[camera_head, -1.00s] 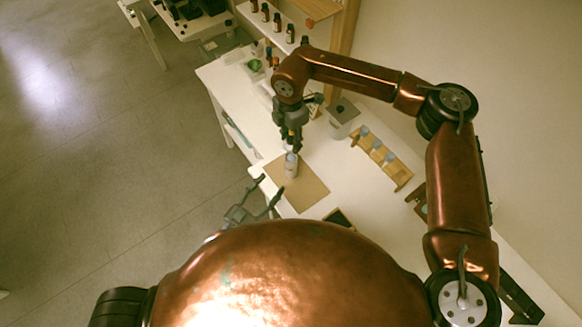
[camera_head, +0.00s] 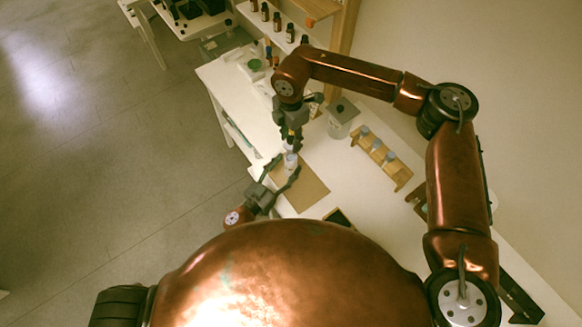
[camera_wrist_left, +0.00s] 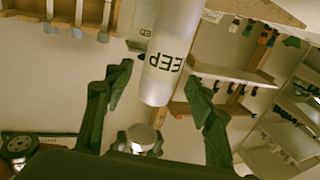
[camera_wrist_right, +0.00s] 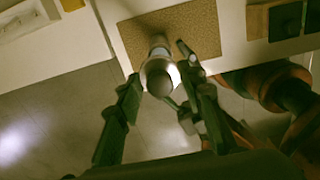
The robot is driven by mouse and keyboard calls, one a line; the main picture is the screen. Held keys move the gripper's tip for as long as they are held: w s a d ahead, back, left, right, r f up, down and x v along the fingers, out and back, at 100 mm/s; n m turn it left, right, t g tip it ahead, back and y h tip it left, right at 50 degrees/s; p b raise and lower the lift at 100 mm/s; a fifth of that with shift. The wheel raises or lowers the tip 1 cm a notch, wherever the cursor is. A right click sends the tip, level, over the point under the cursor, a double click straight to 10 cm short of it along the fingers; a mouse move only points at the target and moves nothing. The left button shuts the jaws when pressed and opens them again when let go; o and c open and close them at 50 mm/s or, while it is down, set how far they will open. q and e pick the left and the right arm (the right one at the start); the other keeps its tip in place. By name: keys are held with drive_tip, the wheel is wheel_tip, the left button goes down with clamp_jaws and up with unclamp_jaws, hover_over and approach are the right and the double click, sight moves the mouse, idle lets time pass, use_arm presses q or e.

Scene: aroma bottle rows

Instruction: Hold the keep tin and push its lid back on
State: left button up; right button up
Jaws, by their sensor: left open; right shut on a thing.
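The keep tin (camera_head: 291,161) is a pale upright cylinder on the brown mat (camera_head: 312,190). In the left wrist view the tin (camera_wrist_left: 172,50) shows upside down, with part of its dark lettering. My left gripper (camera_head: 279,171) is open, with its fingers on either side of the tin and apart from it; it also shows in the left wrist view (camera_wrist_left: 160,92). My right gripper (camera_head: 293,142) is directly above the tin, shut on a small round grey piece that looks like the lid (camera_wrist_right: 160,77).
A wooden rack (camera_head: 381,157) with several pale bottles stands to the right on the white table. A grey-topped container (camera_head: 342,117) stands behind it. Shelves with brown bottles (camera_head: 277,22) are at the back.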

use_arm(q)
drive_tip(key=shift+x, duration=1.2)
clamp_jaws()
